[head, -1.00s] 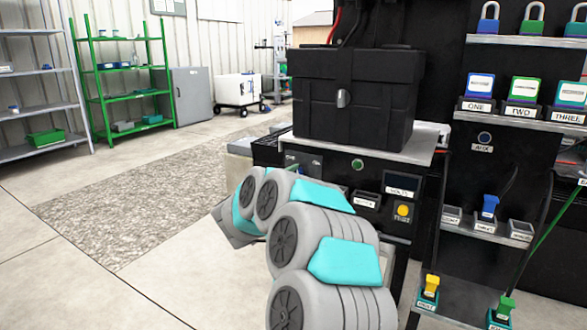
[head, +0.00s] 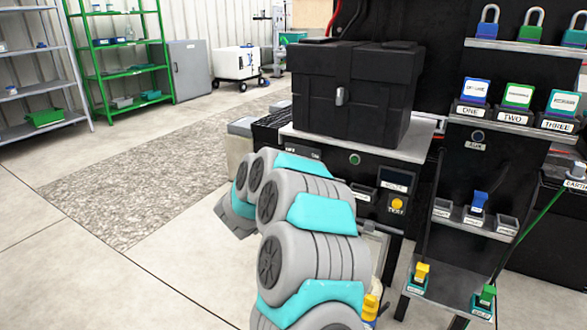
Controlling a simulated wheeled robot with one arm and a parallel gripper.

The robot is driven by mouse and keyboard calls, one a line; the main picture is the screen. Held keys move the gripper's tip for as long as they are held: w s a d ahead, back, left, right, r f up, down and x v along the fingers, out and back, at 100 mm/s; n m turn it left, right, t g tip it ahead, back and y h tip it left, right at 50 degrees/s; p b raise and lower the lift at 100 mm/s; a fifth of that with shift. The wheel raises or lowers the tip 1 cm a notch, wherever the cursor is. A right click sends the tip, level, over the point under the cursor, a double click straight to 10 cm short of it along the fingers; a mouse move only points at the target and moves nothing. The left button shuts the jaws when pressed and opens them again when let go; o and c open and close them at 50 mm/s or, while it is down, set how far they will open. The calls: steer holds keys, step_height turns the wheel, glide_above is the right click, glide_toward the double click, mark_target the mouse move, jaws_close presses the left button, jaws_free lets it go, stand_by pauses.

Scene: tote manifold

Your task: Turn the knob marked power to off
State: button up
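The black control panel (head: 372,178) stands under a metal top in the middle of the head view. Its front shows a green button (head: 355,160), a yellow button (head: 397,204) with a label that seems to read TEST, a small display (head: 396,181) and a dark labelled part (head: 362,195). A knob marked power cannot be made out; my arm hides the panel's lower left. My gripper (head: 234,216) seems to be the grey end of the arm, left of the panel and apart from it. Its fingers cannot be seen.
A black box (head: 345,88) with a latch sits on the panel's top. At right, a black rack holds padlocks (head: 488,22), tags (head: 518,96) and coloured plugs (head: 422,272). A green cord (head: 537,218) hangs there. The floor (head: 130,270) at left is clear.

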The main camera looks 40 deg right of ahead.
steer(key=shift+f, duration=0.1)
stand_by(0.3)
steer(key=o, duration=1.4)
steer(key=shift+c, duration=0.2)
steer(key=v, duration=0.7)
steer(key=shift+s+a+b, duration=0.15)
steer(key=shift+a+b, duration=0.2)
steer(key=shift+b, duration=0.1)
